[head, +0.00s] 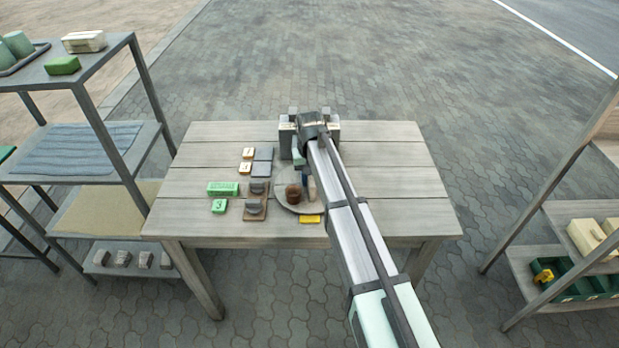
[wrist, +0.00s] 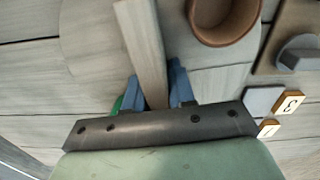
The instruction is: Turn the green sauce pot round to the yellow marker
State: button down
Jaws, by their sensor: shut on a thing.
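A round wooden board (head: 284,205) lies on the table, partly covered by my arm; its pale surface also shows in the wrist view (wrist: 88,40). A brown pot (head: 292,194) stands on it and shows in the wrist view (wrist: 224,20). My gripper (wrist: 152,98) is shut on a pale wooden bar (wrist: 141,45) over the board, its blue fingers on both sides. Only a sliver of green (wrist: 116,104) shows beside one finger, possibly the green sauce pot; the rest is hidden. The yellow marker (head: 311,219) lies at the board's near edge.
Left of the board are a wooden block with dark grey pieces (head: 255,208), green blocks (head: 222,188), and numbered tiles (head: 248,153) beside grey squares. The table's (head: 395,160) right side is clear. Shelves stand left (head: 95,60) and right (head: 570,220).

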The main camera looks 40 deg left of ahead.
jog(key=shift+m, duration=14.2)
jog(key=c, duration=1)
grip_release()
jog(key=shift+c, duration=0.2)
jog(key=shift+r, duration=0.1)
